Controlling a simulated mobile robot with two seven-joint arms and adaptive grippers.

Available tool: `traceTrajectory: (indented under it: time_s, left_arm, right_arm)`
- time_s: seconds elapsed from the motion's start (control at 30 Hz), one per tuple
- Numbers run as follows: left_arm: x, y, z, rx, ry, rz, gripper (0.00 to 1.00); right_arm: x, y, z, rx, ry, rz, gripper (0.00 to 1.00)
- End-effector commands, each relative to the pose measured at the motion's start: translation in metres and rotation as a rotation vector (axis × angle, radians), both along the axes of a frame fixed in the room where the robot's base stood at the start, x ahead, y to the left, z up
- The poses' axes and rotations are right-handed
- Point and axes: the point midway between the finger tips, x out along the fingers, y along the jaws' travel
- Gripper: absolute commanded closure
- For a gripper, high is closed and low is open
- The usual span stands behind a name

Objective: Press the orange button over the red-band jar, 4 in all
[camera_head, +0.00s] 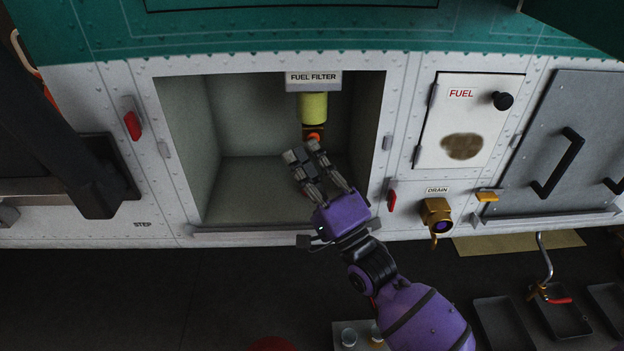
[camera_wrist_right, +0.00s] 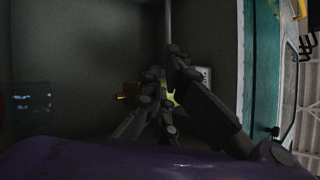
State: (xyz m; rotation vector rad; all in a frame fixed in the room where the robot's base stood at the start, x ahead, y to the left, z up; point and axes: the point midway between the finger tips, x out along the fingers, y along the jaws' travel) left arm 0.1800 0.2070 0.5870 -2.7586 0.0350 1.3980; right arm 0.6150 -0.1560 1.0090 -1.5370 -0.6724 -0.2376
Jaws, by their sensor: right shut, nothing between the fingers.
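The orange button (camera_head: 314,135) shows at the lower end of the yellow-green fuel filter (camera_head: 313,106), inside an open recess. My right gripper (camera_head: 305,153) is shut and empty, inside the recess just below the button; I cannot tell whether it touches. In the right wrist view my right gripper's fingers (camera_wrist_right: 165,68) hide most of the yellow-green filter (camera_wrist_right: 170,96). An orange part (camera_wrist_right: 127,91) shows to their left. Small jars (camera_head: 348,338) stand at the bottom edge, partly cut off; no red band can be made out. My left gripper is not in view.
The recess walls (camera_head: 190,135) enclose my right gripper on the sides. A fuel panel (camera_head: 468,120), a brass drain valve (camera_head: 436,215) and a grey door (camera_head: 560,140) lie to the right. Dark trays (camera_head: 503,322) are on the floor at lower right.

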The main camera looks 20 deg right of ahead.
Motion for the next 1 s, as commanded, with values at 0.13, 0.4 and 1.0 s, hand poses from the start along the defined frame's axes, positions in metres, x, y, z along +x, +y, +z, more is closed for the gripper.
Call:
traceTrajectory:
  time_s: [0.13,0.4,1.0]
  left_arm:
    - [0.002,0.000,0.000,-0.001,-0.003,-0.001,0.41]
    - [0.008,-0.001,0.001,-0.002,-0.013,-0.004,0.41]
    - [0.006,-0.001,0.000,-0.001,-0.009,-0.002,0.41]
  right_arm:
    - [0.000,0.000,0.000,0.000,-0.001,0.000,1.00]
    - [0.000,0.000,0.000,0.000,0.000,0.000,1.00]
    - [0.010,-0.003,0.001,0.000,0.000,-0.001,1.00]
